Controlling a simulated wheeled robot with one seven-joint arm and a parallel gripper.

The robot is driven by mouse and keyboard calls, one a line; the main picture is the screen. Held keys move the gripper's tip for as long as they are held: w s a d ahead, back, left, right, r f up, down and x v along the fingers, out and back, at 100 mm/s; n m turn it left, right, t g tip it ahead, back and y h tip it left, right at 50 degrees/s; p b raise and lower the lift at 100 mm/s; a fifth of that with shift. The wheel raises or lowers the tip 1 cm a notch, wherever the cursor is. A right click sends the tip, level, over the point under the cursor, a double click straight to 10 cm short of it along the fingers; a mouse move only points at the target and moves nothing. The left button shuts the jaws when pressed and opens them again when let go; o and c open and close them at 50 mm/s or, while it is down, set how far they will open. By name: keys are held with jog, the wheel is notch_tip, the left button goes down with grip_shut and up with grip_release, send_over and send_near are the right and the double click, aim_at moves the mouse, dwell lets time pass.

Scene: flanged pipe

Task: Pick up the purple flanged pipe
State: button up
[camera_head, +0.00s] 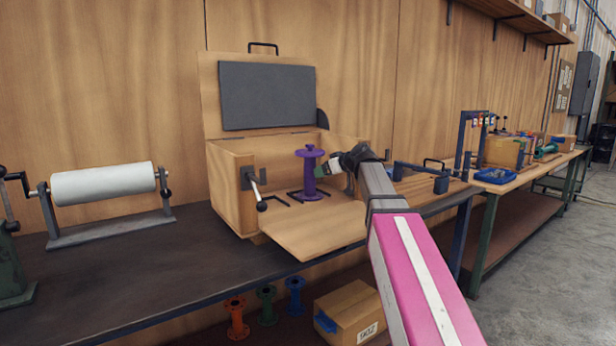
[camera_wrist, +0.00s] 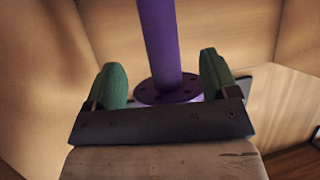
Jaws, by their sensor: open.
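The purple flanged pipe (camera_head: 309,175) stands upright inside the open wooden box (camera_head: 232,190), with a round flange at its top and another at its base. In the wrist view the pipe's shaft (camera_wrist: 160,40) rises between and beyond the two green fingers of my gripper (camera_wrist: 163,85), with its lower flange just past them. The fingers are apart, one on each side of the pipe. In the head view my gripper (camera_head: 335,167) is at the pipe's right side, partly hidden by my wrist. I cannot tell whether a finger touches the pipe.
The box's front flap (camera_head: 315,228) lies folded down and its lid (camera_head: 265,95) stands open. A black-knobbed lever (camera_head: 257,190) is left of the pipe. A white roller (camera_head: 103,184) stands on the dark bench (camera_head: 150,275). Orange, green and blue flanged pipes (camera_head: 266,305) stand below.

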aim_at(311, 175)
jog(key=x, duration=0.8)
jog(key=shift+w+a+f, duration=0.15)
jog(key=shift+w+a, duration=0.1)
jog(key=c, duration=1.4)
